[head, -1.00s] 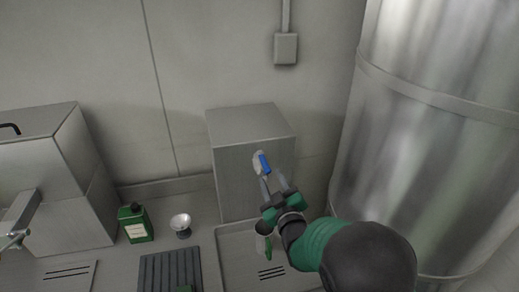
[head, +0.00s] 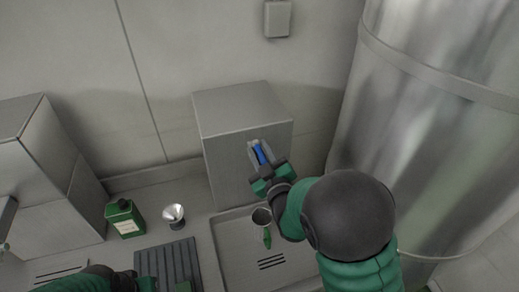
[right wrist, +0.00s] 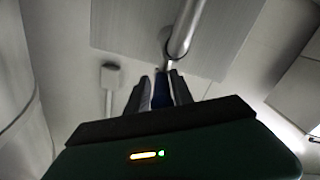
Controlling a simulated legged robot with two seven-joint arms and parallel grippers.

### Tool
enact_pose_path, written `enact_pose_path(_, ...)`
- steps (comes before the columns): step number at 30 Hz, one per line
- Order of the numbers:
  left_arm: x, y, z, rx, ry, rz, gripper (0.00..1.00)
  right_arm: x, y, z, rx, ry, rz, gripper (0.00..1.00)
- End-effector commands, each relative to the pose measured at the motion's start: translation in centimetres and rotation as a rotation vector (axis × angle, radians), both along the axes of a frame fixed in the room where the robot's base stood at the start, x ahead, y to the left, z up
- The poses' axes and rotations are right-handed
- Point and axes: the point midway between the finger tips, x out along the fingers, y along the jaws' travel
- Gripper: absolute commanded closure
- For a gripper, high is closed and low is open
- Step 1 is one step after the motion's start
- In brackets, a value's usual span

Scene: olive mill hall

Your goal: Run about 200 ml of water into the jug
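The jug (head: 262,216), a small metal cup with a green handle, stands upright on the drip tray (head: 226,256) in front of a grey steel box (head: 226,150). My right gripper (head: 258,152) is at the box's front, above and behind the jug. Its fingers close on the blue tap lever (head: 259,154), which also shows between the fingers in the right wrist view (right wrist: 161,92). A metal pipe (right wrist: 186,30) rises beyond the fingers there. No water stream or level is visible. My left arm shows at the bottom left of the head view; its fingers cannot be made out.
A large steel tank (head: 440,130) closes off the right side.

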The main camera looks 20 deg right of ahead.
Motion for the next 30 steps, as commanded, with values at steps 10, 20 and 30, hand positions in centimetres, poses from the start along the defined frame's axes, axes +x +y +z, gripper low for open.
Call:
enact_pose_path(10, 0.01, 0.01, -0.01, 0.0, 0.0, 0.0, 0.64, 0.32, -0.01, -0.12, 0.0, 0.002, 0.0, 1.0)
enact_pose_path(20, 0.02, 0.0, -0.01, 0.0, 0.0, 0.0, 0.64, 0.33, 0.02, -0.07, 0.0, 0.0, 0.0, 1.0)
enact_pose_path(30, 0.02, 0.01, -0.01, 0.0, 0.0, 0.0, 0.64, 0.35, -0.01, -0.01, 0.0, -0.001, 0.0, 1.0)
